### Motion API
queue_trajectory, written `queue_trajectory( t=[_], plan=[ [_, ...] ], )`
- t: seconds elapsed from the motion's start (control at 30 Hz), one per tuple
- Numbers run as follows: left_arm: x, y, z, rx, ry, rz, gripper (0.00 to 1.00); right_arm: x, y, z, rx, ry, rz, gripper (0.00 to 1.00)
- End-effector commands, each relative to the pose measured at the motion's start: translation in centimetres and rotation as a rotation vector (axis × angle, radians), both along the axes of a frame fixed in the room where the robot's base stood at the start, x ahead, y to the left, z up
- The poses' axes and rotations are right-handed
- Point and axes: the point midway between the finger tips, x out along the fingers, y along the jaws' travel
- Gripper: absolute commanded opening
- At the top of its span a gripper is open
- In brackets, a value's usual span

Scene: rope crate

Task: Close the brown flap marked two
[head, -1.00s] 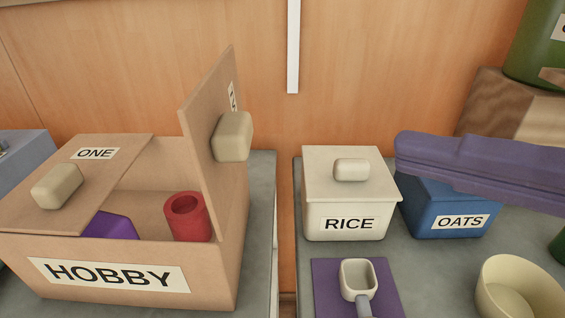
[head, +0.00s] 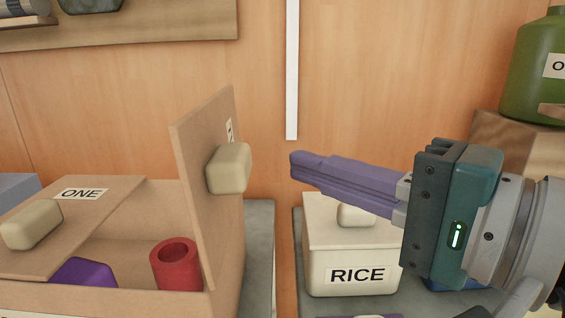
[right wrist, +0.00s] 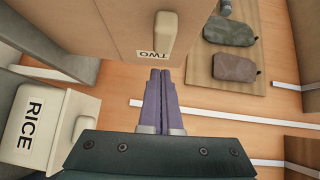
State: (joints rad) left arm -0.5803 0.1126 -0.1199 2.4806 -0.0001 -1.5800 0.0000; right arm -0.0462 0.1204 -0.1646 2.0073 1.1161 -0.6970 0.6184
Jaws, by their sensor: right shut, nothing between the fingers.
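The brown flap marked two (head: 193,155) stands upright, open, along the right side of the brown box (head: 228,262). A beige knob (head: 229,168) sits on its right face, beside a label seen edge-on. In the right wrist view the flap (right wrist: 115,22) shows its TWO label and knob (right wrist: 166,35). My right gripper (head: 294,166) is shut and empty. Its purple fingers point left toward the flap, to the right of the knob, with a gap between. They also show in the right wrist view (right wrist: 160,75). My left gripper is not in view.
Flap ONE (head: 90,215) slopes over the box's left part. A red cup (head: 176,265) and a purple object (head: 84,273) lie inside the box. The RICE canister (head: 350,262) stands below my right gripper. A green container (head: 535,75) stands at far right.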

Motion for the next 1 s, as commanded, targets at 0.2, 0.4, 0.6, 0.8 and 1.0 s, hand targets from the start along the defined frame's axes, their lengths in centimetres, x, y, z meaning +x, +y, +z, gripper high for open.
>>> queue_trajectory(
  t=[0.2, 0.4, 0.6, 0.8, 1.0],
  plan=[
    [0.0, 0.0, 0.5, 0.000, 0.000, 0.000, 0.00, -0.1, 2.5, -0.2, 0.003, 0.003, -0.001, 0.00],
    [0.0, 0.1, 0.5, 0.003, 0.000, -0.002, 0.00, -0.1, 3.1, -0.3, 0.001, 0.002, -0.001, 0.00],
    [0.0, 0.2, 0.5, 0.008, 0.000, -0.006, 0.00, -0.1, 3.0, -0.3, 0.001, 0.002, -0.001, 0.00],
    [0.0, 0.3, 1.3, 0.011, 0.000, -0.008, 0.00, -0.1, 3.1, 0.1, -0.016, 0.003, -0.001, 0.00],
    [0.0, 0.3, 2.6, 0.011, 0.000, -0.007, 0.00, -0.2, 3.5, 0.3, -0.057, 0.003, 0.000, 0.00]
  ],
)
